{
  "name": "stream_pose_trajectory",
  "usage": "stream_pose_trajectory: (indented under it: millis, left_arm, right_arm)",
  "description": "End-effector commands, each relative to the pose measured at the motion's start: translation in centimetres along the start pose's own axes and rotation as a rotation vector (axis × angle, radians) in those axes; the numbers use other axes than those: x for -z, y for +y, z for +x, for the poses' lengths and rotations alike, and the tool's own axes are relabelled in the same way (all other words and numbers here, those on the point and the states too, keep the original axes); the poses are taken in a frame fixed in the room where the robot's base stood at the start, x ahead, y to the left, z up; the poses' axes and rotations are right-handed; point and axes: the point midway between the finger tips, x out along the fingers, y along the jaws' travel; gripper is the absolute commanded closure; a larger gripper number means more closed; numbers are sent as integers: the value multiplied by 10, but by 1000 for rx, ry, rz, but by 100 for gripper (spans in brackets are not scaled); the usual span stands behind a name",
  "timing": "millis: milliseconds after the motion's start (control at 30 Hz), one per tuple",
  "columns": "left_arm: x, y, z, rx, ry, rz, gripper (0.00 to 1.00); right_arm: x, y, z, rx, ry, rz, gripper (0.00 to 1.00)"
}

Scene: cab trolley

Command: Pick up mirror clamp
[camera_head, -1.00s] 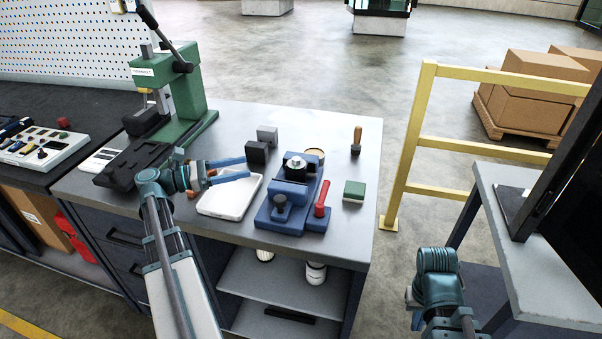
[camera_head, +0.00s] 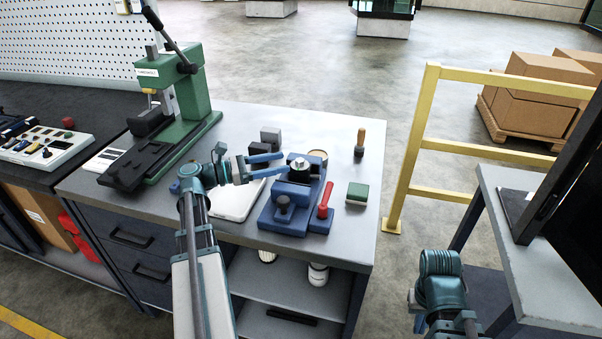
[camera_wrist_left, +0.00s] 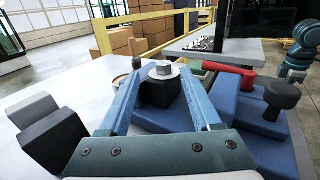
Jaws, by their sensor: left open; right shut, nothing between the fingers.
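The likely mirror clamp, a black block with a silver hex-shaped top (camera_head: 299,163), sits on the back part of a blue fixture (camera_head: 268,217). In the left wrist view the black and silver piece (camera_wrist_left: 162,88) shows between my two blue fingers. My left gripper (camera_head: 284,165) is open and reaches in from the left, its fingertips at the piece. I cannot tell whether they touch it. The fixture also carries a red lever (camera_head: 325,200) and a black knob (camera_head: 283,203). Of my right arm only teal links show at lower right; its fingers are not seen.
A white tray (camera_head: 229,212) lies under my left gripper. Dark and grey blocks (camera_head: 262,150) stand behind the fingers. A green press (camera_head: 187,95) stands at left. A green-topped block (camera_head: 357,193) and a wood-handled tool (camera_head: 360,143) are at right. A yellow rail (camera_head: 411,150) stands beyond the bench.

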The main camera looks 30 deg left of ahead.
Motion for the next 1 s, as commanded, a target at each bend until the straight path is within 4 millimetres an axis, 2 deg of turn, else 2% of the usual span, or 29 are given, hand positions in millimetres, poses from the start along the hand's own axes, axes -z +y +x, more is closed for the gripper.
stream_pose_trajectory:
  millis: [167, 300, 533, 567, 900, 1000]
  left_arm:
    - [3, -8, 25, 2, 0, 0, 35]
    - [2, -6, 42, 1, 0, 0, 35]
    - [2, -6, 44, -1, 0, 0, 35]
    - [2, -6, 44, -1, 0, 0, 39]
    - [2, -6, 44, -1, 0, 0, 100]
    - [2, -6, 44, -1, 0, 0, 100]
  right_arm:
    - [0, 0, 3, 0, 0, 0, 100]
    - [0, 0, 2, 0, 0, 0, 100]
    - [0, 0, 2, 0, 0, 0, 100]
    - [0, 0, 2, 0, 0, 0, 100]
    - [0, 0, 2, 0, 0, 0, 100]
    - [0, 0, 2, 0, 0, 0, 100]
